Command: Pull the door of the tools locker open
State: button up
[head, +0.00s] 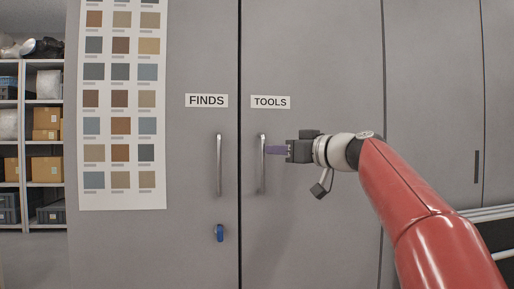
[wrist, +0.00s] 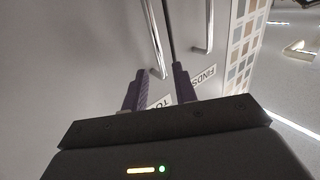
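The tools locker door (head: 310,220) is grey, labelled TOOLS (head: 270,102), and looks closed, flush with the door beside it. Its upright silver bar handle (head: 262,180) is near the door's left edge. My gripper (head: 268,150) reaches in from the right with its purple fingers at the upper half of the handle. In the wrist view, my gripper (wrist: 159,72) has its two fingers apart, and one end of the tools handle (wrist: 154,38) shows between the fingertips. I see a gap beside the bar; contact is unclear.
The FINDS door (head: 190,245) is on the left, with its own bar handle (head: 219,165) and a blue lock (head: 220,233). A colour chart (head: 122,195) hangs further left, beside shelves with boxes (head: 45,118). More grey locker doors (head: 430,100) stand to the right.

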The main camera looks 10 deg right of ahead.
aim_at(263, 149)
jog(key=p+x, duration=0.2)
jog(key=x, duration=0.4)
jog(key=shift+a, duration=0.1)
jog(key=shift+c, duration=0.5)
grip_shut()
